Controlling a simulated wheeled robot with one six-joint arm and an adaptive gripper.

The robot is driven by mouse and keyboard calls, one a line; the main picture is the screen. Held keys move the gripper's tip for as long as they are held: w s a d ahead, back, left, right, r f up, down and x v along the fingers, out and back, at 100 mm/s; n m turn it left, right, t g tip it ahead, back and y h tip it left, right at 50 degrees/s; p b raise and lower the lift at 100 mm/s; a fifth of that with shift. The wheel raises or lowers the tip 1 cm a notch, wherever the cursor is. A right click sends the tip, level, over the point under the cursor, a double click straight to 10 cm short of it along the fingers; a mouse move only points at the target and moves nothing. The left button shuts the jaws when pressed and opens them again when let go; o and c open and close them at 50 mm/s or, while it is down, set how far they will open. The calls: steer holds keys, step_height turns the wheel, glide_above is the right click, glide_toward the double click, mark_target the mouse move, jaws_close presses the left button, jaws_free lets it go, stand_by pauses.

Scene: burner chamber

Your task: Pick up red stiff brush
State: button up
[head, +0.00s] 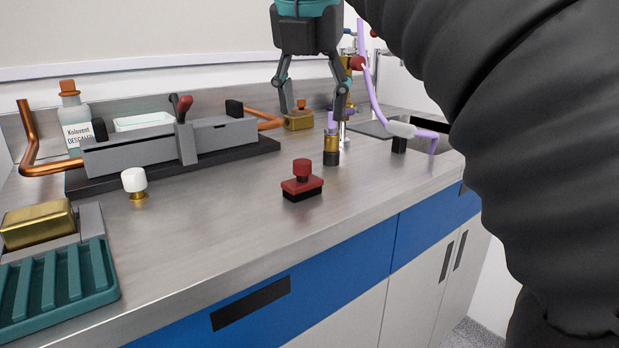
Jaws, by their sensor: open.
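The red stiff brush (302,183) stands upright on the steel counter, with a round red knob on top, a red body and dark bristles underneath. It is near the counter's front edge, in the middle of the head view. My gripper (314,112) hangs above the counter, fingers pointing down, open and empty. In the picture it is above the brush and slightly to its right, clearly apart from it. The true depth between them is hard to tell.
A brass and black cylinder (331,150) stands right of the brush. A white-knobbed piece (135,182) stands to the left. A grey burner housing (170,147) with copper pipes is behind. A teal rack (58,290) is front left. Lilac tubing (368,75) and a sink are right.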

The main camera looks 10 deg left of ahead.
mark_target(302, 161)
steer(key=f, duration=0.2)
steer(key=w+a+f+n+b, duration=0.1)
steer(key=f, duration=0.1)
steer(key=w+a+f+n+b, duration=0.1)
steer(key=f, duration=0.1)
steer(key=shift+w, duration=0.2)
steer(key=shift+w+b+x, duration=0.15)
steer(key=shift+b+x, duration=0.4)
steer(key=shift+x, duration=1)
steer(key=shift+w+b+x, duration=0.1)
steer(key=shift+b+x, duration=0.4)
steer(key=shift+x, duration=1)
steer(key=shift+a+r, duration=0.15)
steer(key=shift+a, duration=0.05)
steer(key=shift+c, duration=0.3)
jaws_close()
